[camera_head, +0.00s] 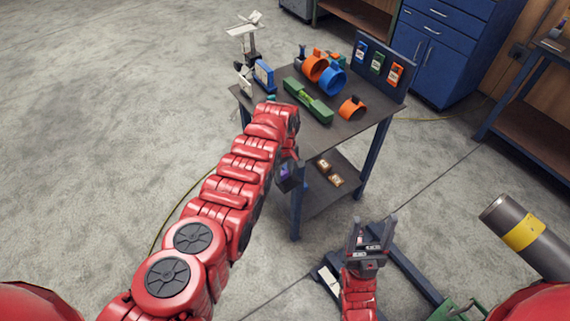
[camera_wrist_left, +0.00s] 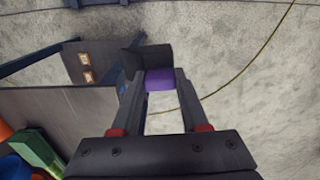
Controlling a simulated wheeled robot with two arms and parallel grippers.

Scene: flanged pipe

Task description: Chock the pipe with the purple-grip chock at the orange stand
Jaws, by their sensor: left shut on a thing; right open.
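The chock with the purple grip (camera_wrist_left: 160,80) is between the fingertips of my left gripper (camera_wrist_left: 160,88), which is shut on the grip; its dark body (camera_wrist_left: 146,58) sticks out beyond the fingers. In the head view the chock (camera_head: 287,177) hangs beside the table's near edge, partly hidden by my left arm. The grey pipe (camera_head: 496,214) with a yellow band lies at the right, apart from the chock. My right gripper (camera_head: 371,222) is open and empty, near the dark blue frame on the floor. I cannot make out an orange stand.
The table (camera_head: 342,133) holds a green block (camera_head: 307,101), orange and blue rings (camera_head: 332,79), and a panel with coloured tags. Its lower shelf (camera_head: 319,195) carries small boxes. A dark blue frame (camera_head: 413,273) stands on the floor near the pipe. The left floor is mostly clear.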

